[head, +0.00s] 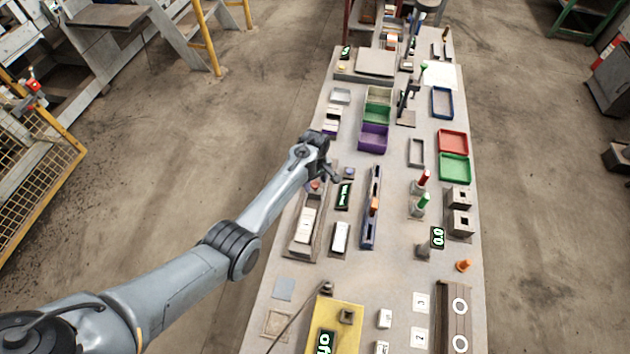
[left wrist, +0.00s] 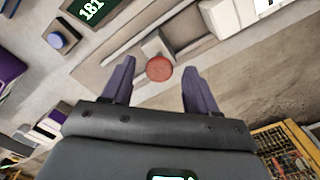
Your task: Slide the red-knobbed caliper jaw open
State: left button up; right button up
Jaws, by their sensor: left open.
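The red knob (left wrist: 159,68) of the caliper jaw is round and shows between my left fingers in the left wrist view. It joins a pale grey jaw block (left wrist: 155,45) in the long grey caliper frame (left wrist: 110,55). In the head view the red knob (head: 316,184) is just below my left gripper (head: 329,176). My left gripper (left wrist: 159,88) is open, with one dark finger on each side of the knob. I see no clear contact with it. A white block (head: 307,225) lies in the caliper's frame. My right gripper is not in view.
A black display with green digits (head: 344,195) and a blue button (head: 349,173) stand right of the caliper. A blue rail with an orange slider (head: 374,206) lies further right. A purple bin (head: 373,137) is beyond. Open floor (head: 200,150) lies left.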

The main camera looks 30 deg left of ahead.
pick_arm(q)
notch_tip(320, 180, up, 10)
jog(key=shift+r, duration=0.25)
dwell(0.3)
dwell(0.3)
jog(key=s+d+m+t+p, duration=0.2)
jog(key=s+m+p, duration=0.5)
jog(key=s, duration=0.9)
jog(key=s+d+r+m+p, duration=0.2)
jog(key=s+r+m, duration=0.2)
jog(key=s, duration=0.5)
jog(key=s+d+r+m+t+p, duration=0.1)
jog(key=s+d+r+m+p, duration=0.1)
jog(key=s+r, duration=0.6)
jog(key=shift+s+d+m+t+p, duration=0.35)
jog(key=shift+s+m+p, duration=0.2)
jog(key=shift+s+m, duration=0.35)
